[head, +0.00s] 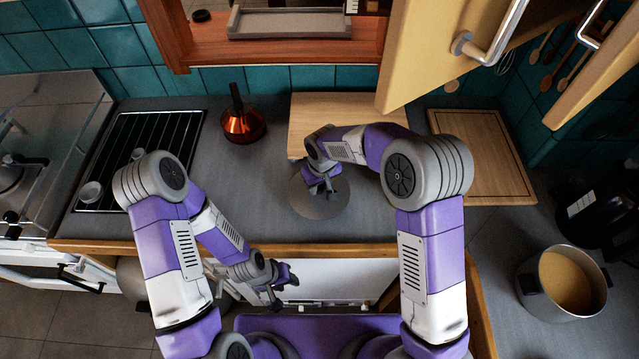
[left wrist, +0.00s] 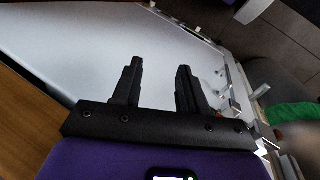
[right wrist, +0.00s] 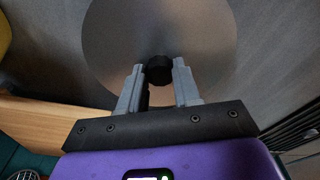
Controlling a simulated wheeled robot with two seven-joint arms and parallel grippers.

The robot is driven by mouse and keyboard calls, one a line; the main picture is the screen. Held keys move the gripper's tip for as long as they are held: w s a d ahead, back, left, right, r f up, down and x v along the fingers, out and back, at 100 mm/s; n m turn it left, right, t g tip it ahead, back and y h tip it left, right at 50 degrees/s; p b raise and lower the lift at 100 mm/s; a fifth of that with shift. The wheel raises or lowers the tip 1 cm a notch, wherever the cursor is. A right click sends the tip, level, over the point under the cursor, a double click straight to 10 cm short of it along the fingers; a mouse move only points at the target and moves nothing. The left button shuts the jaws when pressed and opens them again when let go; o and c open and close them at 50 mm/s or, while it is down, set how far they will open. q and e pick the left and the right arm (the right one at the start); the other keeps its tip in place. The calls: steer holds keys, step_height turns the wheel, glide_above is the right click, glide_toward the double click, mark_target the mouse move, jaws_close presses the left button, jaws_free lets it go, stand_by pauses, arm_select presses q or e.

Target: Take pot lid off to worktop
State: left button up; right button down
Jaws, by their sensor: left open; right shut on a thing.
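The round grey pot lid (head: 318,203) is over the grey worktop (head: 260,170), in front of the wooden board; I cannot tell whether it touches the surface. My right gripper (head: 322,187) is above it, shut on its black knob (right wrist: 159,70). The lid's disc (right wrist: 160,30) fills the middle of the right wrist view. The pot (head: 566,283) stands uncovered on the counter at the right, with tan contents showing. My left gripper (head: 282,283) is open and empty, low in front of the worktop edge; its spread fingers show in the left wrist view (left wrist: 158,72).
A copper-red pan (head: 243,124) stands at the back left beside a black rack (head: 140,160). A pale wooden board (head: 345,108) lies behind the lid, another board (head: 485,155) to its right. An open cupboard door (head: 440,50) overhangs the back. A dark appliance (head: 600,210) is near the pot.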

steer(key=shift+f+b, duration=1.05)
steer(key=shift+f, duration=0.25)
steer(key=c, duration=0.7)
jaws_free()
steer(key=r, duration=0.7)
steer(key=shift+s+d+r, duration=0.15)
steer(key=shift+s+d, duration=0.05)
steer(key=shift+s, duration=0.2)
step_height(320, 180, up, 5)
steer(key=p, duration=0.4)
steer(key=shift+r, duration=0.15)
